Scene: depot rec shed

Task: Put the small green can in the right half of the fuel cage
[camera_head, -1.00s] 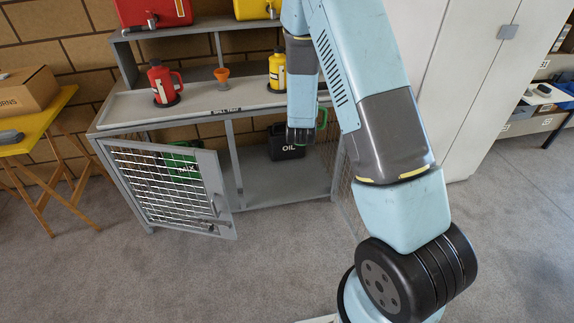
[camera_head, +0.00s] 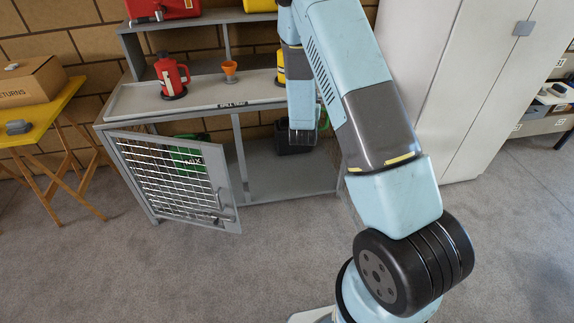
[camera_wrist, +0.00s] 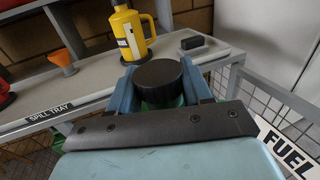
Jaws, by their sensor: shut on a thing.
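My gripper (camera_head: 303,138) points down in front of the right half of the fuel cage, below the counter edge in the head view. In the wrist view the can's black cap (camera_wrist: 158,78) sits between the fingers, with a little green below; the rest is hidden. The fuel cage (camera_head: 262,186) is grey, with a post between its halves. Its mesh door (camera_head: 165,180) stands ajar across the left half. The right half's front is open. A FUEL sign (camera_wrist: 285,152) shows at right.
A black can (camera_head: 295,149) stands at the back of the right half, partly behind my gripper. A green MIX can (camera_head: 187,157) is behind the door. The counter holds a red bottle (camera_head: 172,77), an orange funnel (camera_head: 230,70) and a yellow bottle (camera_wrist: 130,32).

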